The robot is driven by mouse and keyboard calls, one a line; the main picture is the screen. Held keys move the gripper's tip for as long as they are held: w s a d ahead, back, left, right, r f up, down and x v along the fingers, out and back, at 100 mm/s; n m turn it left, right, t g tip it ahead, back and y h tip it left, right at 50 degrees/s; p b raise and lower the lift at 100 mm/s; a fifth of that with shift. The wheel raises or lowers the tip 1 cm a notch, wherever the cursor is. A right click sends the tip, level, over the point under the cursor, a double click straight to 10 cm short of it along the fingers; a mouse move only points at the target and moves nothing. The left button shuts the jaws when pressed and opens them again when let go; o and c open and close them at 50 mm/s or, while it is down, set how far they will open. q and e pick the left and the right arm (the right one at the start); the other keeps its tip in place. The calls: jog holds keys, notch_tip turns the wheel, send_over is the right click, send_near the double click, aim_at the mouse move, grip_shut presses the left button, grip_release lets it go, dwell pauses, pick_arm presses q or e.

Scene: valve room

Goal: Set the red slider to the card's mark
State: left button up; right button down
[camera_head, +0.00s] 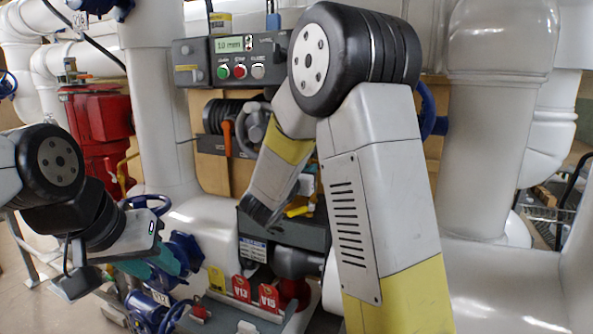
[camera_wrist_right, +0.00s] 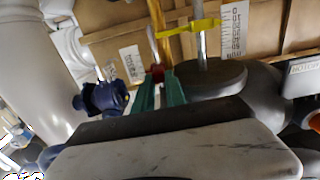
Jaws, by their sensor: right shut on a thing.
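In the right wrist view, the green fingers of my right gripper (camera_wrist_right: 159,84) are shut on a small red piece, which looks like the red slider (camera_wrist_right: 157,72). It sits at the foot of an upright yellow rod (camera_wrist_right: 160,35). A white scale strip (camera_wrist_right: 236,28) with tick marks stands to the right of it. A white card (camera_wrist_right: 131,63) is on the tan board to the left; its print is too small to read. In the head view my right arm covers the slider and the right gripper's fingertips. My left gripper (camera_head: 165,262) is at the lower left, near blue valve parts; its opening is unclear.
A control box (camera_head: 235,60) with a green display and buttons stands at the top middle. Below it are a grey handwheel (camera_head: 257,127) and an orange lever (camera_head: 227,138). Red tags (camera_head: 268,297) are at the bottom. White pipes (camera_head: 495,130) crowd the right.

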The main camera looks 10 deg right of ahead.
jog(key=shift+f, duration=0.5)
jog(key=c, duration=1.4)
grip_release()
jog(key=shift+o, duration=0.2)
jog(key=shift+a, duration=0.1)
jog(key=v, duration=0.7)
jog(key=shift+s+a, duration=0.2)
jog(key=shift+s, duration=0.15)
